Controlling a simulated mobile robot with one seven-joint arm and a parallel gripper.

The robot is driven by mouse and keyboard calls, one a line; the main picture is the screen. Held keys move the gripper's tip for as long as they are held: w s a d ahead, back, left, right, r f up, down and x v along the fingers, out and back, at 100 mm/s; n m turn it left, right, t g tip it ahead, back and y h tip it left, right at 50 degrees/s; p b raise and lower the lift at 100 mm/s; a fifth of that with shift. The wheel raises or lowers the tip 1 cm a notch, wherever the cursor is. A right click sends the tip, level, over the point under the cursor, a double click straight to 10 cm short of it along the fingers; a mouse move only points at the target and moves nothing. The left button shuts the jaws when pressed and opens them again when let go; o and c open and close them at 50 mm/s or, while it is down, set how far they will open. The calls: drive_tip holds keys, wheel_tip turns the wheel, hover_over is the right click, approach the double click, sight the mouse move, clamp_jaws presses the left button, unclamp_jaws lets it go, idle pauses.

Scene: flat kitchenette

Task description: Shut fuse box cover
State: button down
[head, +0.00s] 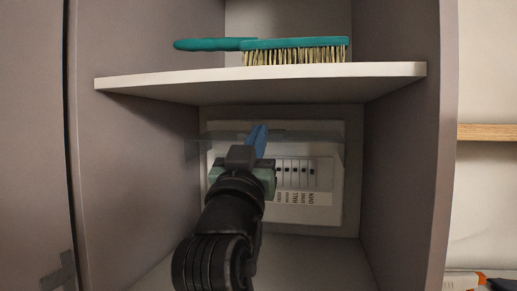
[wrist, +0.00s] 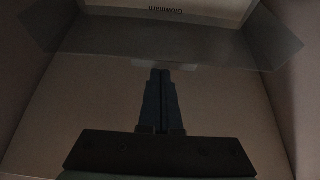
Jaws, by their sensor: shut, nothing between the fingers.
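The fuse box (head: 312,215) is a pale panel with a row of dark switches and labels, on the back wall of the cupboard below the shelf. Its clear cover (head: 315,146) stands out from the top of the box toward me, so it is open. The cover also shows in the wrist view (wrist: 225,45) as a see-through sheet with a small pale tab at its edge. My gripper (head: 258,132) is shut and empty, with blue fingers in front of the box. In the wrist view the fingertips (wrist: 160,72) overlap the tab; I cannot tell whether they touch. My arm hides the box's lower left.
A shelf (head: 210,85) above holds a green brush (head: 295,44). Cupboard side walls (head: 140,165) bound the space on both sides. A cupboard floor (head: 310,262) lies below, clear where visible. A wooden ledge (head: 487,132) is outside at the right.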

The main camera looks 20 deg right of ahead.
wheel_tip(320, 180, down, 10)
drive_tip(key=b, duration=0.9)
drive_tip(key=shift+w+d+r, duration=0.2)
drive_tip(key=shift+w+r, duration=0.05)
drive_tip(key=shift+w, duration=0.1)
